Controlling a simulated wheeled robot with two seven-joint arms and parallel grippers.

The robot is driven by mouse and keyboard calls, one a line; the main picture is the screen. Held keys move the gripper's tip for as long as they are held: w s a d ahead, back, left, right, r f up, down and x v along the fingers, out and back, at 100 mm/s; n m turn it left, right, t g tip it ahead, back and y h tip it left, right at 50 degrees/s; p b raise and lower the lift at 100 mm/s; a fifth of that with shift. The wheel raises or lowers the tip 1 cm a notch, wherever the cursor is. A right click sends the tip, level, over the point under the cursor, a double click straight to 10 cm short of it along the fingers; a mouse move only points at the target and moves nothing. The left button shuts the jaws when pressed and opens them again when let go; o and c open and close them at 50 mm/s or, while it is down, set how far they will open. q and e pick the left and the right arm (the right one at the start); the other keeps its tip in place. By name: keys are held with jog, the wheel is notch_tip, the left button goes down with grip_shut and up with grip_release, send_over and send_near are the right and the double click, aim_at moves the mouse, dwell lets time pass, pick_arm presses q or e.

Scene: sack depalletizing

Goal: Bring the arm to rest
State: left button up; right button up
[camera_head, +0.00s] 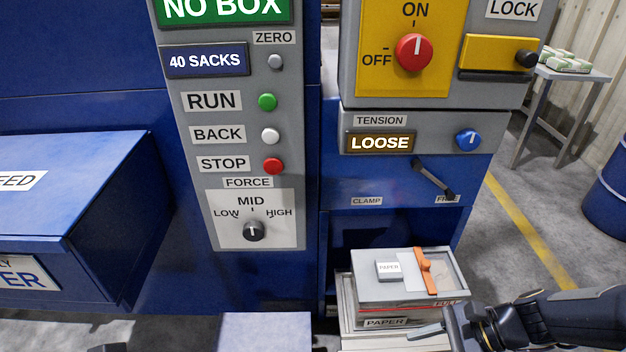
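My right arm (570,318) comes in from the lower right. Its gripper (436,332) is at the bottom edge, beside the front right corner of a grey paper box (365,293). I cannot tell whether it touches the box, or whether its fingers are open or shut; part of it is cut off by the frame. No held object shows. My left gripper is not clearly in view; only a small dark piece shows at the bottom left edge.
The paper box has an orange latch (427,272) and sits low in the blue machine. Above are a lever (433,180), a blue knob (468,140), a red switch (414,52) and a button panel (236,170). A blue drum (608,185) and table (575,74) stand right.

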jog(key=s+a+r+n+t+h+p, duration=0.1)
jog(key=r+n+p, duration=0.7)
jog(key=r, duration=1)
jog(key=s+a+r+n+t+h+p, duration=0.1)
jog(key=r+n+h+p, duration=0.4)
jog(key=r+p, duration=1.2)
jog(key=s+r+n+t, duration=0.1)
jog(key=s+n, duration=0.1)
jog(key=n, duration=0.1)
jog(key=shift+s+a+n+t, duration=0.3)
jog(key=shift+s+n, duration=0.1)
